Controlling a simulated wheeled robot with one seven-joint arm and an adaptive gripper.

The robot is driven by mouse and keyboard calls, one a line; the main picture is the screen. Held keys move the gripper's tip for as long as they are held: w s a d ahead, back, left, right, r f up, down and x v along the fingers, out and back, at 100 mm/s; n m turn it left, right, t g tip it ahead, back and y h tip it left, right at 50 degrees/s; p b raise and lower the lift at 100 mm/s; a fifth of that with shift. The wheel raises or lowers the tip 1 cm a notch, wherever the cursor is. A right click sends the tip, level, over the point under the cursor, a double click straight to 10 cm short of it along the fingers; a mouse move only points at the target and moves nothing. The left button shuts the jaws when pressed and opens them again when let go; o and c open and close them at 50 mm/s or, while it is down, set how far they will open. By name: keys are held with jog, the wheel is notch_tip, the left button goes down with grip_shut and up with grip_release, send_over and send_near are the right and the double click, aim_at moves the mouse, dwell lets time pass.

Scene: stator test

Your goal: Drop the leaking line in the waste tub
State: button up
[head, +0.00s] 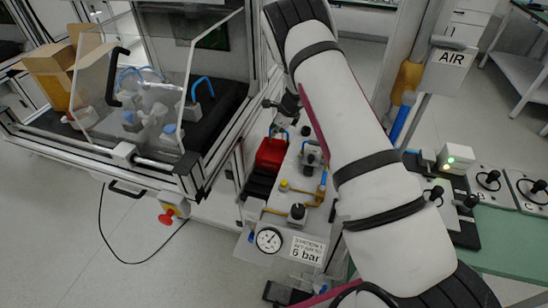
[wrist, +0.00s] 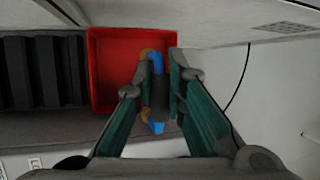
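The waste tub is a red open box (head: 271,153) beside the valve panel in the head view. It fills the upper middle of the wrist view (wrist: 105,70). My gripper (head: 281,128) is over the tub, pointing down. In the wrist view its fingertips (wrist: 160,82) are close together on either side of a short blue line with orange ends (wrist: 157,64). The line appears pinched between the pads and overlaps the tub's right part in that view. Its middle is partly hidden by the fingers. The height above the tub floor is hard to tell.
A black ribbed tray (wrist: 40,72) adjoins the tub. A valve panel with a gauge (head: 269,239) and a "6 bar" label stands close by. A clear-shielded test bench (head: 160,100) is to the left. A green table (head: 500,245) with controls is to the right.

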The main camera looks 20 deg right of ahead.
jog(key=o, duration=0.5)
jog(key=v, duration=1.2)
